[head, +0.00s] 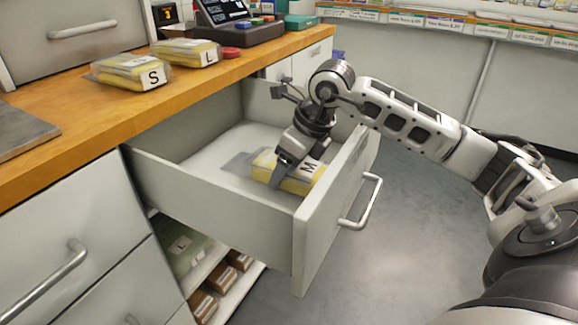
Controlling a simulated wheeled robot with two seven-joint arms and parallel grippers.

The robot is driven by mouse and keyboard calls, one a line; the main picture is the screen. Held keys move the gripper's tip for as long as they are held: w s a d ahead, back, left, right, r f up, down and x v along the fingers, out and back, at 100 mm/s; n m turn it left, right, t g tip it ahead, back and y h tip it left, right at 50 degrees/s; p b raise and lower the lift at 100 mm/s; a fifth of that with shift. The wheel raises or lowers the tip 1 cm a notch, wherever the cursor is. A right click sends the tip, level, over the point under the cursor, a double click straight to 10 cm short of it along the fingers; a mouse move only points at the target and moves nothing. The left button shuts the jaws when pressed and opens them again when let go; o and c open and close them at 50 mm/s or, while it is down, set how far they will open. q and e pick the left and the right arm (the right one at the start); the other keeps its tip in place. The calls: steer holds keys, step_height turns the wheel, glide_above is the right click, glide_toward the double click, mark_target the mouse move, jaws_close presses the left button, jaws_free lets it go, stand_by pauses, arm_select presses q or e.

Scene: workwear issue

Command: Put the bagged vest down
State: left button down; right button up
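A yellow bagged vest (308,174) with a white label marked M is inside the open drawer (215,207), near its front panel. My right gripper (282,170) reaches down into the drawer from above, with its fingers around the middle of this vest, and appears shut on it. The gripper covers part of the bag. A dark shadow lies on the drawer floor left of the bag. I cannot tell whether the bag touches the floor. My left gripper is not in view.
On the wooden counter (120,111) lie yellow bagged vests marked S (128,72) and L (187,53), a red disc (230,53) and a dark device (238,30). The drawer's left part is empty. Below, a shelf holds a green bag (187,252) and brown boxes (203,304).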

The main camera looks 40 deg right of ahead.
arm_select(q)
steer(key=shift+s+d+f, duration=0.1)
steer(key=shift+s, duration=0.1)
arm_select(e)
steer(key=o, duration=1)
steer(key=shift+r, duration=0.2)
steer(key=p+v, duration=0.2)
steer(key=v, duration=0.8)
steer(key=shift+d+r, duration=0.1)
steer(key=shift+r, duration=0.15)
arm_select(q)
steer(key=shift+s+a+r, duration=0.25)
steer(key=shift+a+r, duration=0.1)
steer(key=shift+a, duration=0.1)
arm_select(e)
steer(key=shift+s+r, duration=0.35)
steer(key=shift+r, duration=0.2)
